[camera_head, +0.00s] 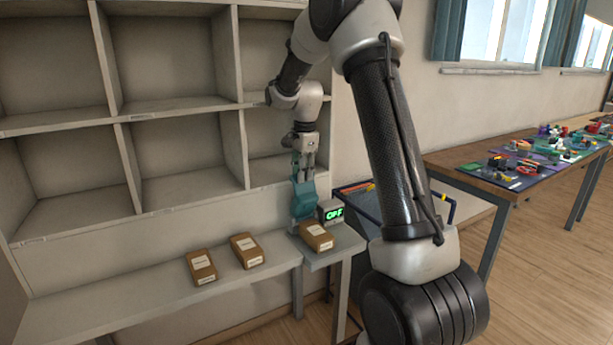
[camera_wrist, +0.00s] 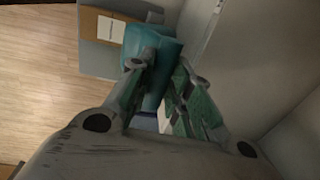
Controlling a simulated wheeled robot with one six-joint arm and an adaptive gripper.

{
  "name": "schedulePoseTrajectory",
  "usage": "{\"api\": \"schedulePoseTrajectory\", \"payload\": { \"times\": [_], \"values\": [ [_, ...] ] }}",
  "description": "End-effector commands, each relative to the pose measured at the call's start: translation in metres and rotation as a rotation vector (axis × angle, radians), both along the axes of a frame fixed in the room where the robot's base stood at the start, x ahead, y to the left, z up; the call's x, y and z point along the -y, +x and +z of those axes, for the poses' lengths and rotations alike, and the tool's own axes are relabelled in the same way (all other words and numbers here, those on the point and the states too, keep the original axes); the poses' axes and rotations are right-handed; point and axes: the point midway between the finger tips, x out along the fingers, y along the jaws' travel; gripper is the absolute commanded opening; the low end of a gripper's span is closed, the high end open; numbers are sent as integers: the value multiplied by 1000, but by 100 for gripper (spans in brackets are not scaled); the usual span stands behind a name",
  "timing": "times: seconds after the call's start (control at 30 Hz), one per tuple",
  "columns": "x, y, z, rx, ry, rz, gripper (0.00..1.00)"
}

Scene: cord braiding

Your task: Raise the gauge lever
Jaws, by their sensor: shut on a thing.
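A teal gauge (camera_head: 303,203) stands on the small shelf at the right end of the ledge, against the wall. A small black display beside it (camera_head: 333,213) reads "OFF" in green. My gripper (camera_head: 304,172) points down at the top of the gauge. In the wrist view the teal gauge body (camera_wrist: 160,42) is just beyond my fingertips (camera_wrist: 164,66). My fingers are shut on a part at the gauge, which I take to be its lever. The fingers hide most of the lever, so its exact angle cannot be told.
A brown labelled box (camera_head: 317,237) sits on the small shelf (camera_head: 336,255) in front of the gauge. Two more boxes lie on the ledge to the left. Empty cubbies (camera_head: 180,150) rise behind. A cluttered table (camera_head: 500,185) stands to the right.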

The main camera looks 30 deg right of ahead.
Motion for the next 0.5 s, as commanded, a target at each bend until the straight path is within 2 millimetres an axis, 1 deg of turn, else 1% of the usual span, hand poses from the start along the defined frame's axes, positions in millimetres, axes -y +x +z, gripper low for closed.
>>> {"api": "schedulePoseTrajectory", "payload": {
  "times": [0.03,0.1,0.5],
  "values": [
    [0,8,1,20,-1,1,0],
    [0,11,1,19,-1,1,0],
    [0,13,0,18,-1,1,0]
  ]
}}
